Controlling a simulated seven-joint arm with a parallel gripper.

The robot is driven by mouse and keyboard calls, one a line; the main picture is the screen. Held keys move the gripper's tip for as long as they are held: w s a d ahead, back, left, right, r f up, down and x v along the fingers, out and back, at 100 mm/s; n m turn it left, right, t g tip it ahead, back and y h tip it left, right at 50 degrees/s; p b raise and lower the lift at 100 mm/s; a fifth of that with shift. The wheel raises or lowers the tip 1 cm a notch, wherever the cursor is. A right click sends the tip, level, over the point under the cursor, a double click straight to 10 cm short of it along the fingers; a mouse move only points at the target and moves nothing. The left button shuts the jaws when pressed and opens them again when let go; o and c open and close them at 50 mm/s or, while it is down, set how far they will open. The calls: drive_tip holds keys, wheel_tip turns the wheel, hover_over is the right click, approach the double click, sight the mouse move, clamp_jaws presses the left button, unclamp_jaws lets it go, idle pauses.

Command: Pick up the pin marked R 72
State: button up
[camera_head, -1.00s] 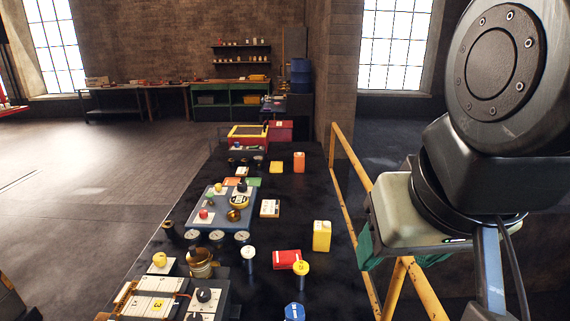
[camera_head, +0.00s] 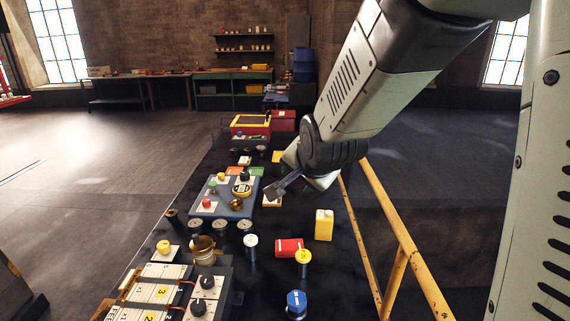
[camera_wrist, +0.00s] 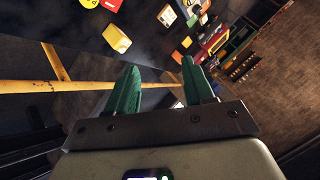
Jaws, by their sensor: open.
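Several pins with round coloured heads stand on the dark table: a white-headed pin (camera_head: 251,241), a yellow-headed pin (camera_head: 303,257) and a blue-headed pin (camera_head: 296,304). Their markings are too small to read, so I cannot tell which is R 72. A yellow head also shows at the top edge of the wrist view (camera_wrist: 88,3). My gripper (camera_wrist: 163,82) is open and empty, with two green fingers apart. In the head view my wrist hangs above the table's right side, beyond these pins; the fingertips are not clear there.
A blue panel (camera_head: 222,211) with knobs and several round gauges lie to the left. A brass-coloured cup (camera_head: 203,251) stands by switch boxes. A yellow railing (camera_head: 400,235) runs along the right edge.

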drive_tip(key=w+a+f+m+t+y, duration=0.1)
drive_tip(key=w+a+f+m+y, duration=0.25)
drive_tip(key=w+a+f, duration=0.45)
drive_tip(key=m+t+h, duration=0.2)
drive_tip(key=m+t, duration=0.5)
drive_tip(key=m, duration=1.6)
approach(251, 249)
drive_tip(key=shift+w+a+r, duration=0.15)
drive_tip(key=shift+w, duration=0.3)
drive_tip(key=shift+s+f+m, duration=0.15)
drive_tip(key=shift+f+m, duration=0.15)
drive_tip(key=shift+m, duration=0.05)
drive_tip(key=x, duration=1)
drive_tip(key=shift+w+r, duration=0.15)
drive_tip(key=shift+w, duration=0.2)
drive_tip(key=shift+c, duration=0.3)
clamp_jaws()
